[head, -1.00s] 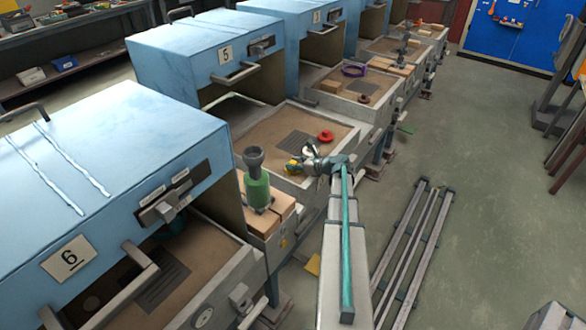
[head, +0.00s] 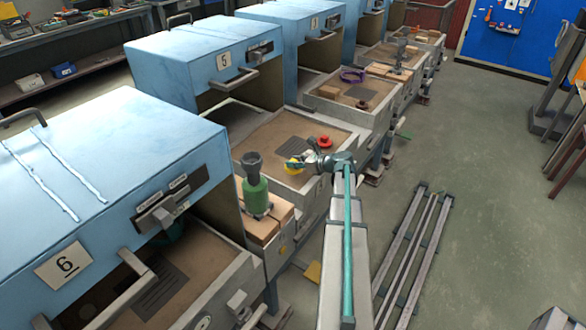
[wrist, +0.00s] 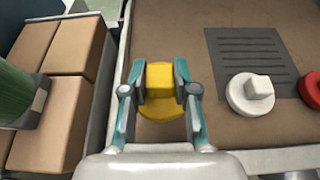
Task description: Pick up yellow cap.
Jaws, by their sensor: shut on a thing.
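The yellow cap (wrist: 160,80) has a square knob on a round base. In the wrist view it sits between the two fingers of my gripper (wrist: 158,84), which is shut on its knob. In the head view my gripper (head: 302,162) is over the front of the tray of furnace 5, with the yellow cap (head: 292,164) just left of it. Whether the cap's base touches the tray (wrist: 226,122) cannot be told.
A white cap (wrist: 248,94) and a red cap (wrist: 312,90) lie right of my gripper, by a dark slotted plate (wrist: 255,55). Left are tan blocks (wrist: 50,90) and a green bottle (head: 256,192) with a dark top.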

